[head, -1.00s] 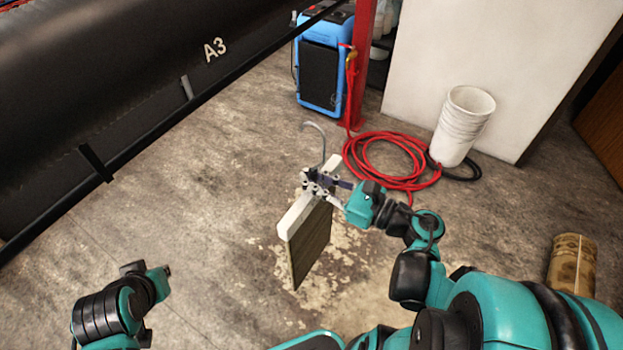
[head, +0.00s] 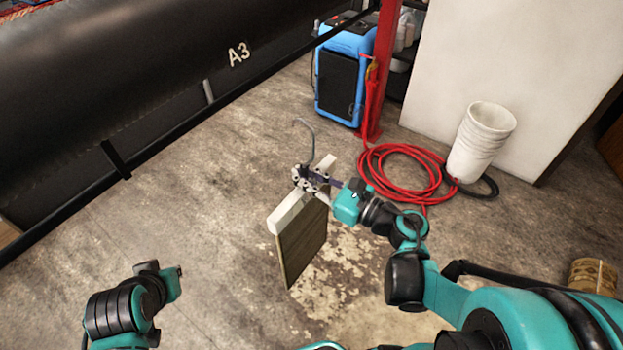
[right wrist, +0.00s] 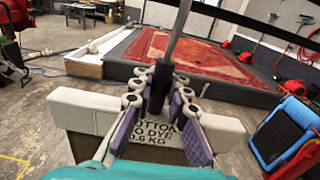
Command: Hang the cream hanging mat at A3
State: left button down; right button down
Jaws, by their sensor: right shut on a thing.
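My right gripper (head: 312,180) is shut on the hanger stem of the mat, at a black collar seen in the right wrist view (right wrist: 160,88). The hanging mat (head: 303,243) has a thick cream bar across its top and an olive-brown panel below, held clear above the floor. Its grey hook (head: 308,135) rises open above the gripper. A label on it reads partly "NO DYE". The A3 mark (head: 239,54) is on a black panel, with a short grey peg (head: 208,92) below it, up and left of the hook. My left arm's end (head: 172,280) is at lower left; its fingers cannot be made out.
A black rail (head: 170,138) runs along the panel's lower edge, with a black bracket (head: 116,160). A blue machine (head: 342,75) stands by a red post (head: 382,70). A red hose coil (head: 400,175) and white buckets (head: 480,143) are right. Floor between mat and rail is clear.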

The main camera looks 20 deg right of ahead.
jog(key=b+x, duration=0.1)
jog(key=x, duration=1.6)
jog(key=shift+w+b, duration=0.35)
jog(key=shift+b, duration=0.05)
dwell(0.3)
jog(key=shift+a, duration=0.15)
jog(key=x, duration=0.6)
jog(key=shift+b, duration=0.4)
dwell(0.4)
jog(key=shift+f, duration=0.15)
